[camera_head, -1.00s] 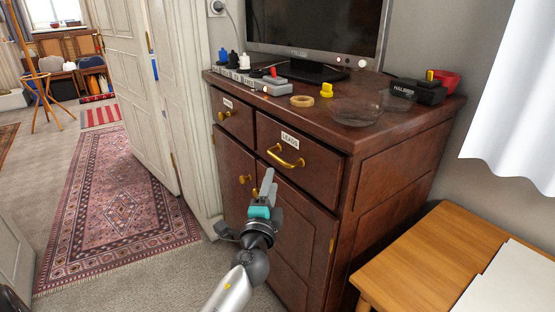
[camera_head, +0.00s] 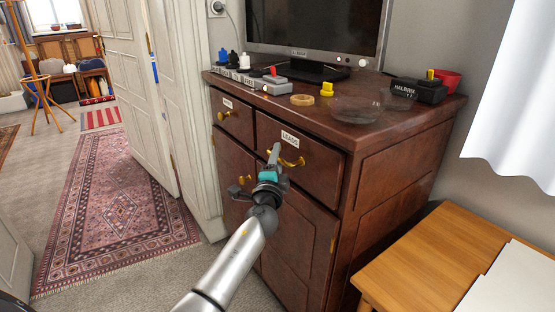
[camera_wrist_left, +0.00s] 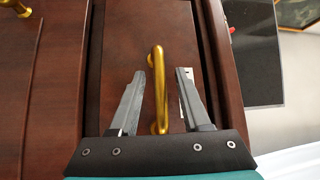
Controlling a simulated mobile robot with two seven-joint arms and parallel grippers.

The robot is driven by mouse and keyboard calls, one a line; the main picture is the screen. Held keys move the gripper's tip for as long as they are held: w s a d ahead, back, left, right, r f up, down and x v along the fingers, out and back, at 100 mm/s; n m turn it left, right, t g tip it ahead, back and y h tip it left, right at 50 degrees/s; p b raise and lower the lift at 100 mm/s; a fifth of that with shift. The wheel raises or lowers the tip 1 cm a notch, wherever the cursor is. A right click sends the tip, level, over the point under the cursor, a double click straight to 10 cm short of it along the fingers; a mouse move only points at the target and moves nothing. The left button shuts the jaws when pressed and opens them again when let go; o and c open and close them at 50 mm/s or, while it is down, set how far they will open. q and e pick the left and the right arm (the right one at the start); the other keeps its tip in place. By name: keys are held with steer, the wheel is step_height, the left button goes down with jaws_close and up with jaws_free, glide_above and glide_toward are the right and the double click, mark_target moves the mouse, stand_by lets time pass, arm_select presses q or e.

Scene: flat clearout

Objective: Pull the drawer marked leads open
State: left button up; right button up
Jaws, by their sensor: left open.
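The drawer marked leads (camera_head: 325,171) is a dark wood drawer front at the upper right of the cabinet, with a white label (camera_head: 290,139) reading LEADS. It looks closed. Its brass bar handle (camera_head: 295,163) is partly hidden behind my left gripper (camera_head: 274,155) in the head view. My right gripper is not in view.
A second drawer (camera_head: 232,115) with a brass knob is at the left. On the cabinet top (camera_head: 345,135) stand a monitor (camera_head: 315,25), a power strip (camera_head: 250,80), a tape roll (camera_head: 302,100) and a glass bowl (camera_head: 356,110). A wooden table (camera_head: 425,262) stands at the right front.

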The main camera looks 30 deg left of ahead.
arm_select(q)
jaws_close()
stand_by(1.4)
